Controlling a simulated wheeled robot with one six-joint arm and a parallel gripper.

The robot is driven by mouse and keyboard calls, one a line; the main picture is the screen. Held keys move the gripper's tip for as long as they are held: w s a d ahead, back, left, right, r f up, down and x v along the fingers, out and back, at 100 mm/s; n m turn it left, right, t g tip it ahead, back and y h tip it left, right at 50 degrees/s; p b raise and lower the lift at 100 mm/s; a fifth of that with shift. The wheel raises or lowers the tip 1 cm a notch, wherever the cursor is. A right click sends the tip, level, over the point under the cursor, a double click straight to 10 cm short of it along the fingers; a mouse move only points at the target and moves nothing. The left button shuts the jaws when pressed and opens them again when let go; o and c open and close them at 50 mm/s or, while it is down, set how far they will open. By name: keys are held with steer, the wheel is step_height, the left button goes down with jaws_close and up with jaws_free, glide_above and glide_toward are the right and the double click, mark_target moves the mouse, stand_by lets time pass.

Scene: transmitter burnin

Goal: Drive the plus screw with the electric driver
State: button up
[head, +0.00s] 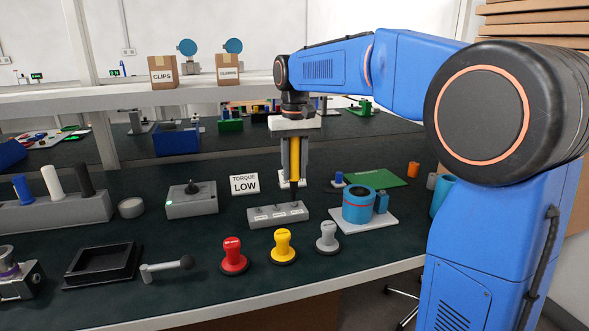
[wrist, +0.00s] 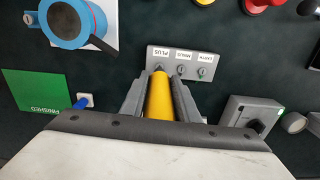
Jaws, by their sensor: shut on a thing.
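My gripper (head: 294,178) is shut on a yellow cylindrical driver (head: 294,158), held upright between the grey fingers above the bench. In the wrist view the driver (wrist: 159,96) points toward the grey terminal block (wrist: 187,56), its far end near the label PLUS (wrist: 164,52). The block has labels PLUS, MINUS and EARTH, with a round screw position by each. In the head view the block (head: 277,222) lies in front of and slightly left of the driver. The driver's tip is not clear, and I cannot tell whether it touches anything.
A blue cylinder (head: 358,205) on a white plate (head: 379,222) stands right. A green FINISHED mat (head: 378,181) lies behind right.

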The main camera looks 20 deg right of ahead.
steer(key=shift+f, duration=0.95)
stand_by(2.5)
steer(key=shift+r, duration=0.1)
stand_by(0.4)
steer(key=shift+r, duration=3.55)
